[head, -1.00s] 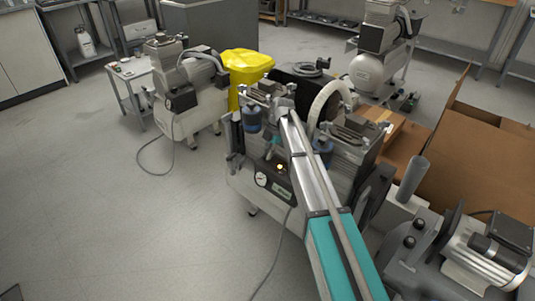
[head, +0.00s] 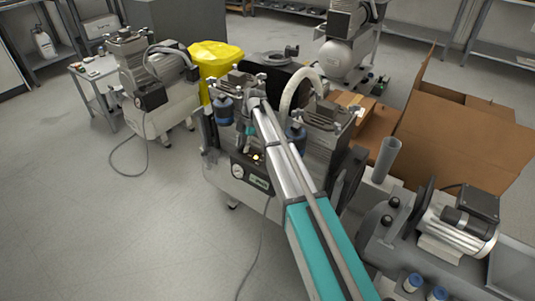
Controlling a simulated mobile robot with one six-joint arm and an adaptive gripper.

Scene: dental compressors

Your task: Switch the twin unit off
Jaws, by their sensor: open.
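The twin unit (head: 229,187) stands at the centre of the head view, a pale tank with two pump heads on top. Its dark front panel carries a round gauge (head: 238,171), a green label (head: 259,183) and a small lit yellow-orange light (head: 257,157). I cannot make out the switch's position. My teal and silver arm reaches over the unit from the bottom right. My gripper (head: 248,138) points down in front of the unit, just above the panel. It is open and small in view, and its fingertips are hard to make out. I cannot tell whether it touches anything.
Another compressor (head: 160,88) stands at the left beside a small trolley (head: 97,86). At the right are an open cardboard box (head: 455,125) and a motor (head: 458,228). The floor at front left is clear, except for cables.

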